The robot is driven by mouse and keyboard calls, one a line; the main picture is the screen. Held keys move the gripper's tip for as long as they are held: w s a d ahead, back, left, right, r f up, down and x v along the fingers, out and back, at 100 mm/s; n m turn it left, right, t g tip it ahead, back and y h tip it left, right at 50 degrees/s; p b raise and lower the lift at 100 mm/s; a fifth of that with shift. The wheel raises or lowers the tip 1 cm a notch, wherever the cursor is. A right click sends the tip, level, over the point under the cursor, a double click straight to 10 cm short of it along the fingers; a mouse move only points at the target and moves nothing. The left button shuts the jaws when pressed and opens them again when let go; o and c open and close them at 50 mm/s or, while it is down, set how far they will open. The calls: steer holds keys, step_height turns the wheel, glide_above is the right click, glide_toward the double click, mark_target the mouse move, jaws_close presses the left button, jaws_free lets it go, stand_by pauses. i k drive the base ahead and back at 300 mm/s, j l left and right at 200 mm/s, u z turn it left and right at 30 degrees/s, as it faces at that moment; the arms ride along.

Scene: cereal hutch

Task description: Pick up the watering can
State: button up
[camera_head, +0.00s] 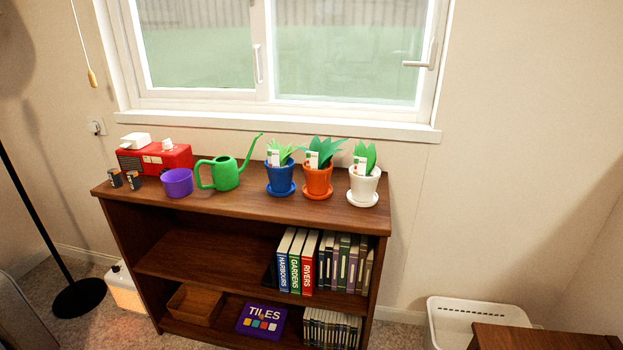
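The green watering can (226,174) stands upright on top of the brown wooden bookcase (240,203), under the window. Its handle loop is on the left and its long thin spout points up and to the right. A purple pot (177,183) stands just left of it. A blue pot (281,178) with a plant stands to its right, with the spout tip reaching toward the plant's leaves. My gripper does not show in this view.
An orange pot (317,182) and a white pot (363,187) with plants stand farther right. A red box-like device (156,160) and small batteries (115,178) are at the left end. A white basket (470,318) stands at lower right.

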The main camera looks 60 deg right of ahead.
mark_target(225, 174)
steer(key=z, duration=2.25)
steer(key=i+j+u, duration=0.1)
steer(key=i+j, duration=0.05)
steer(key=i, duration=0.1)
